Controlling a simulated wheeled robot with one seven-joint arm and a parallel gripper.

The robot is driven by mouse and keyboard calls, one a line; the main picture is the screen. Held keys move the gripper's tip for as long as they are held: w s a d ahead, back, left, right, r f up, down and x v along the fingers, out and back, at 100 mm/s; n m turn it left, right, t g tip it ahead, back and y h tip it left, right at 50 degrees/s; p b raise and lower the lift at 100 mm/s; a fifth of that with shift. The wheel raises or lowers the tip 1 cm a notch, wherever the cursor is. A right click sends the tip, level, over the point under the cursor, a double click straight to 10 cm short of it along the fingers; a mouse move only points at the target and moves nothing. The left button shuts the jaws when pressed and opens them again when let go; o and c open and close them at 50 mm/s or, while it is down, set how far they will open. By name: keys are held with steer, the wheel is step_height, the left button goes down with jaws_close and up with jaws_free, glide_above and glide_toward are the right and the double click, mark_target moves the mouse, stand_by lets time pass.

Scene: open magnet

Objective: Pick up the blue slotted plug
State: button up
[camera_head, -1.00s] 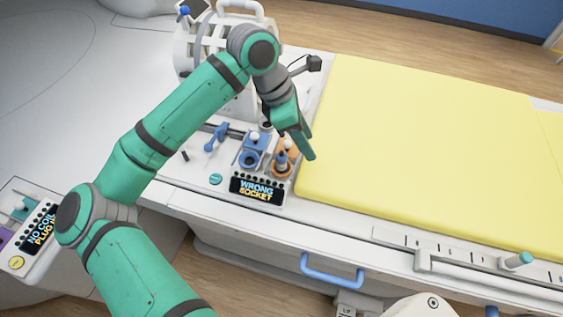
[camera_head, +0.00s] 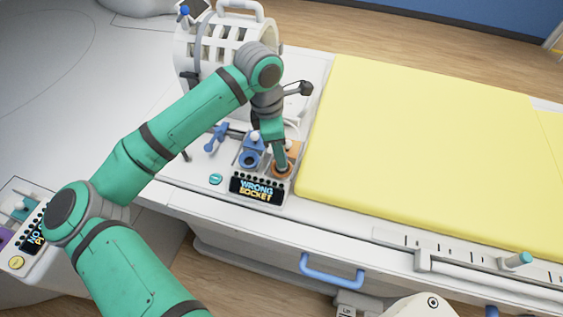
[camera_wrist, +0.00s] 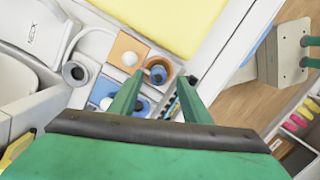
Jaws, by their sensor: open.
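The blue slotted plug (camera_wrist: 158,73) stands in the round orange socket (camera_wrist: 168,66) in the wrist view. In the head view my gripper mostly hides the plug, and the orange socket (camera_head: 283,171) shows around the fingers. My gripper (camera_wrist: 159,80) is open and points down at the plug. In the wrist view the plug appears between the two green fingertips, a little beyond them. I cannot tell whether a finger touches it. My gripper (camera_head: 282,165) is over the orange socket in the head view.
The blue socket (camera_head: 249,160) is just left of the orange one. A display (camera_head: 257,189) in front reads "WRONG SOCKET". A blue lever-like part (camera_head: 216,138) is further left. The yellow mattress (camera_head: 420,150) lies right; a white cage-like coil (camera_head: 215,45) stands behind.

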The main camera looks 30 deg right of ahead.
steer(key=f, duration=0.4)
steer(key=shift+d+f, duration=0.1)
steer(key=shift+d, duration=0.2)
jaws_close()
steer(key=shift+r, duration=0.75)
steer(key=s+a+r, duration=0.8)
steer(key=s+r, duration=0.3)
steer(key=shift+s+r, duration=0.25)
